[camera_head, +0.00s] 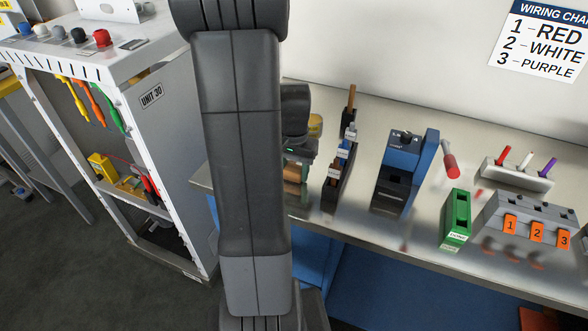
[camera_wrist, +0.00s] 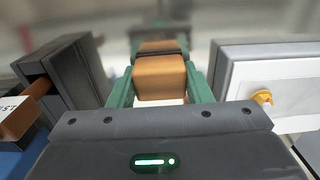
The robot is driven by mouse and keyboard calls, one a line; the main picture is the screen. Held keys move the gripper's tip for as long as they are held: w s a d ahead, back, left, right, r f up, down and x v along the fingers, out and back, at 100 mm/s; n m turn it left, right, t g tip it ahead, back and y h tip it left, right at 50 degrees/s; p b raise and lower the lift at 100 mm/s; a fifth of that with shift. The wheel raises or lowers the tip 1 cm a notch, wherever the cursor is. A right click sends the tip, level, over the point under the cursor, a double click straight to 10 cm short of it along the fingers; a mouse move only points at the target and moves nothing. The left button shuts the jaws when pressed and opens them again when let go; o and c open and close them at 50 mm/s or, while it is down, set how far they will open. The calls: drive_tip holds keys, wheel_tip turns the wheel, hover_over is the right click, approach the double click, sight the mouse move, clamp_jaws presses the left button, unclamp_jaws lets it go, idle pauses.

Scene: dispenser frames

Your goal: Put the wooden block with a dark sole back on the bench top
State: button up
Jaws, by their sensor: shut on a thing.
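The wooden block (camera_wrist: 160,80) is orange-brown with a dark band across its upper side in the wrist view. It sits between the two green fingers of my gripper (camera_wrist: 158,90), which is shut on it. In the head view the block (camera_head: 293,173) shows as a small brown patch just right of my arm, low by the bench top (camera_head: 345,222). My gripper (camera_head: 300,148) is partly hidden there behind my own arm. I cannot tell whether the block touches the bench top.
A dark rack (camera_head: 337,185) with wooden-handled pieces stands close right of my gripper. Further right are a blue device (camera_head: 403,152), a green box (camera_head: 456,215) and a grey unit with orange numbered tags (camera_head: 530,215). A white-framed cabinet (camera_head: 170,130) stands left.

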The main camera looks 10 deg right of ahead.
sight(294, 168)
drive_tip(key=shift+f, duration=0.2)
drive_tip(key=o, duration=1)
drive_tip(key=shift+c, duration=0.2)
drive_tip(key=shift+r, duration=0.1)
wheel_tip(294, 168, up, 12)
drive_tip(key=shift+r+p, duration=0.15)
drive_tip(key=shift+p, duration=0.2)
